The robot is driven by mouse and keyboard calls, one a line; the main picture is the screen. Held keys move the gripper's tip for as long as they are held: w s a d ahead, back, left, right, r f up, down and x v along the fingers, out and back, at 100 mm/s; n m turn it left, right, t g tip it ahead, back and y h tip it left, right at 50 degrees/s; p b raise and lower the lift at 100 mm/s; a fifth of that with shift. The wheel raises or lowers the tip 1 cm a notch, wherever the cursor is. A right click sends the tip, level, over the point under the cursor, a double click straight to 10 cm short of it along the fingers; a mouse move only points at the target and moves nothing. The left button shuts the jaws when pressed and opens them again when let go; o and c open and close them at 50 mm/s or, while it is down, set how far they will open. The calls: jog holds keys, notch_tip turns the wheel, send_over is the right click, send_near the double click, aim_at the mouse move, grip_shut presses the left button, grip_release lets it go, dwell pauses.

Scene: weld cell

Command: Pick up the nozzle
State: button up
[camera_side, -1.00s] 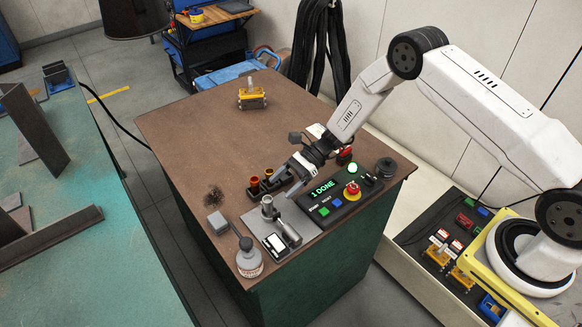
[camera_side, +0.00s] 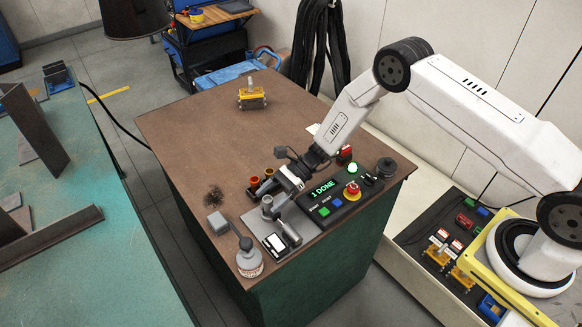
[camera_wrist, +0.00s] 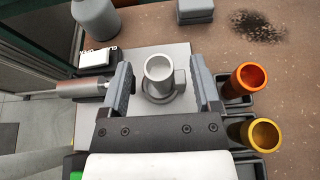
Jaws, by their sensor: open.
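A light grey open-topped tube (camera_wrist: 159,72), which I take for the nozzle, stands upright in a grey round holder with a side block on a pale plate (camera_wrist: 148,118). In the side view this tube (camera_side: 267,203) stands at the front of the brown table. My gripper (camera_wrist: 161,92) is open, with one finger on each side of the tube and a visible gap on both sides. In the side view my gripper (camera_side: 281,197) is just right of the tube's top. I cannot tell how far the fingertips are above the plate.
An orange cup (camera_wrist: 249,78) and a yellow cup (camera_wrist: 261,136) stand in dark holders close to the right finger. A metal cylinder (camera_wrist: 84,87) lies near the left finger. A grey bottle (camera_side: 249,262) and control box (camera_side: 333,196) are nearby. The table's far part is mostly clear.

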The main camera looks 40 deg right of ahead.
aim_at(263, 214)
jog(key=shift+x, duration=1.55)
jog(key=shift+c, duration=0.2)
grip_shut()
